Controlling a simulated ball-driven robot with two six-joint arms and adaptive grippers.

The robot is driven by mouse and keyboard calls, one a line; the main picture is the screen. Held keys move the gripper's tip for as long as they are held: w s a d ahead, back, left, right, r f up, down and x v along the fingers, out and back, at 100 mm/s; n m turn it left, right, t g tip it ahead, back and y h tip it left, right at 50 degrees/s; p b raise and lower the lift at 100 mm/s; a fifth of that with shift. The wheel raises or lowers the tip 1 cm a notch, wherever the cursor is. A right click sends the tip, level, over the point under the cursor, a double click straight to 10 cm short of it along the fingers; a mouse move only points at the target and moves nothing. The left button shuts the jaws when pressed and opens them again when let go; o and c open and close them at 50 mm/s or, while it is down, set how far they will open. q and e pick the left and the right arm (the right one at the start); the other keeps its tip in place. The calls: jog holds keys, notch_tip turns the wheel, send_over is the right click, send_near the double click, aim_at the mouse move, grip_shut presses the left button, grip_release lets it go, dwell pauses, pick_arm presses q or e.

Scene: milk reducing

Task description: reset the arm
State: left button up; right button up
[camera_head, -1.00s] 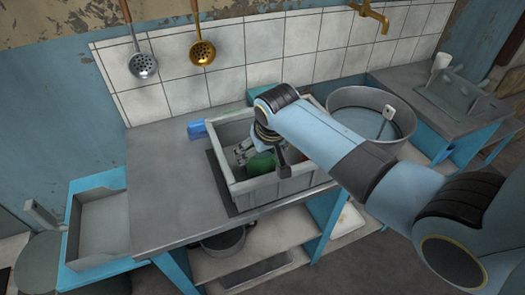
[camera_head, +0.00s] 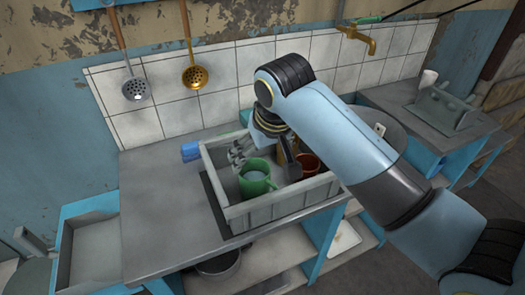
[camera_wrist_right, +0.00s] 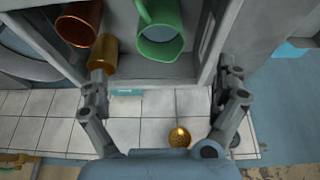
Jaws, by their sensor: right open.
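My right gripper (camera_head: 265,156) is over the grey crate (camera_head: 280,207) on the counter, its fingers spread with nothing between them. The right wrist view also shows the open gripper (camera_wrist_right: 165,78), its two fingers well apart. A green mug (camera_head: 257,183) stands in the crate just below and in front of the gripper; it also shows in the wrist view (camera_wrist_right: 160,45). A copper-brown cup (camera_head: 309,166) is in the crate to the right. A gold cylindrical item (camera_wrist_right: 103,52) shows near one finger in the wrist view. My left gripper is not in view.
A blue object (camera_head: 190,151) lies behind the crate's left side. A round metal basin, partly hidden by my right arm, is to the right. Two ladles (camera_head: 195,77) hang on the tiled wall. The counter left of the crate (camera_head: 160,205) is clear.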

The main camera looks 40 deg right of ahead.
jog(key=shift+s, duration=0.1)
dwell(0.3)
jog(key=s+a+r+n, duration=0.1)
jog(key=s+r+n, duration=0.1)
jog(key=s, duration=0.8)
jog(key=s+a+r+n, duration=0.1)
jog(key=s+r+n, duration=0.1)
jog(key=s, duration=0.9)
notch_tip(320, 180, down, 36)
jog(key=d+g+b, duration=0.2)
jog(key=d+b, duration=0.1)
jog(key=b, duration=0.8)
jog(key=s+f+b, duration=0.4)
jog(key=s+f, duration=0.6)
jog(key=f, duration=0.3)
jog(key=s+f+g+b, duration=0.1)
jog(key=s+f+b, duration=0.4)
jog(key=s+f, duration=0.5)
notch_tip(320, 180, down, 4)
jog(key=shift+d+r+m+y, duration=0.1)
jog(key=shift+d+m+y, duration=0.2)
jog(key=shift+d+m, duration=0.1)
jog(key=shift+g, duration=0.3)
